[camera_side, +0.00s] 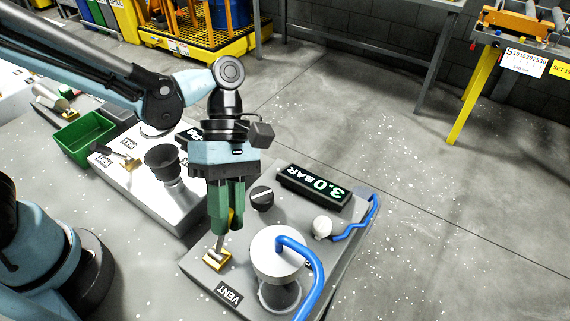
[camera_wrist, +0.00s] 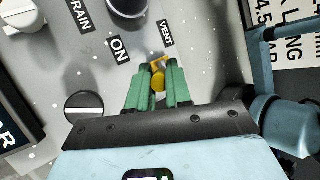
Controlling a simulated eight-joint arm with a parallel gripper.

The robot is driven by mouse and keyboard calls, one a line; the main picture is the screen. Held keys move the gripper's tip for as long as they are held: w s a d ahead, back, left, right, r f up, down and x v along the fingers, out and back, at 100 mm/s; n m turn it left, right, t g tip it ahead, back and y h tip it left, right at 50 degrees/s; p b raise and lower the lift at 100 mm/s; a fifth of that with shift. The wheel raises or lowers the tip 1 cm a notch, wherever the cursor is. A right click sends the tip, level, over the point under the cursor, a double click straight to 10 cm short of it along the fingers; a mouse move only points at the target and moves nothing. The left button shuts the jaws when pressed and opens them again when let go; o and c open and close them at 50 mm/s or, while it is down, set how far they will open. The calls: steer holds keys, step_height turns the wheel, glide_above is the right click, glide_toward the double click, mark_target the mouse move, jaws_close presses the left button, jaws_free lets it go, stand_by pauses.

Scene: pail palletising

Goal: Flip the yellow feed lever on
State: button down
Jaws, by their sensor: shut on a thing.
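The yellow feed lever (camera_wrist: 158,80) stands between the green fingers of my gripper (camera_wrist: 157,90) in the wrist view, with its yellow end held by them. In the side view, the lever's brass base (camera_side: 217,261) sits on the grey panel beside the VENT label. My gripper (camera_side: 226,220) points down just above that base and is shut on the lever, with a bit of yellow showing between the fingers. The fingers hide most of the lever. An ON label (camera_wrist: 118,50) is left of the lever in the wrist view.
A silver cylinder (camera_side: 277,252) with a blue hose (camera_side: 312,270) stands close to the right of my gripper. A dark knob (camera_side: 262,196) and a 3.0 BAR display (camera_side: 313,187) lie behind. A black funnel-like cup (camera_side: 166,162) and a green bin (camera_side: 86,138) are to the left.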

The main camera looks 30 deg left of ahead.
steer(key=shift+w+f, duration=0.1)
stand_by(0.3)
steer(key=c, duration=1.1)
jaws_free()
steer(key=shift+o, duration=0.2)
steer(key=shift+w+a+r, duration=0.2)
steer(key=shift+w+r, duration=0.15)
steer(key=shift+r, duration=0.05)
step_height(320, 180, up, 8)
steer(key=w, duration=0.1)
steer(key=shift+a+r, duration=0.2)
steer(key=shift+a, duration=0.15)
